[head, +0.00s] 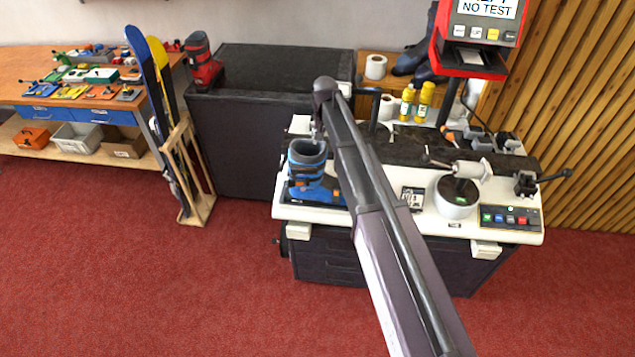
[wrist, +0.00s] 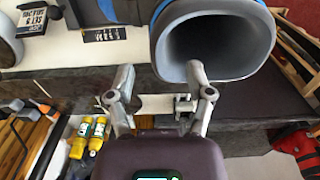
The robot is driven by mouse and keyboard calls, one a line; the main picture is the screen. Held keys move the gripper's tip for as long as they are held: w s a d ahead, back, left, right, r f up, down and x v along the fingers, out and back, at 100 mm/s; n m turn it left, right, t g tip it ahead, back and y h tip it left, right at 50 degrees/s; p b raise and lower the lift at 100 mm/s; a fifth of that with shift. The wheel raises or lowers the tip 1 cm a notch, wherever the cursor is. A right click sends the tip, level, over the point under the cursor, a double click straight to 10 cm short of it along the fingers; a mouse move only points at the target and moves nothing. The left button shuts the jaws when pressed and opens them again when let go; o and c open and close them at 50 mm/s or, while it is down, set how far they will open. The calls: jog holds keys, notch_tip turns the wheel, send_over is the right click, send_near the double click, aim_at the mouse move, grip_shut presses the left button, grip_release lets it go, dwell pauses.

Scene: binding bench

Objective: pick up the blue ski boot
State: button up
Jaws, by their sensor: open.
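The blue ski boot (head: 309,175) stands upright on the left end of the white bench (head: 455,228) in the head view. In the wrist view the boot's wide grey cuff (wrist: 165,48) opens toward the camera, with a dark hollow inside. My gripper (wrist: 161,72) is open and empty, close above the boot. Its left finger shows beside the cuff; its right fingertip overlaps the cuff's near rim and opening. I cannot tell whether either finger touches. In the head view my arm hides part of the boot's right side, and my fingers are hard to make out above the cuff.
Yellow bottles (head: 416,102), a clamp device (head: 458,190) and a red display (head: 476,42) stand right of the boot. A red boot (head: 203,62) sits on the dark cabinet (head: 250,150) behind. Skis (head: 150,82) stand in a wooden rack at left.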

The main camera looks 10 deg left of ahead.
aim_at(325, 148)
jog(key=shift+f, duration=0.15)
jog(key=shift+d+f+b, duration=0.1)
jog(key=shift+f+b, duration=2.35)
jog(key=shift+b, duration=0.15)
grip_shut()
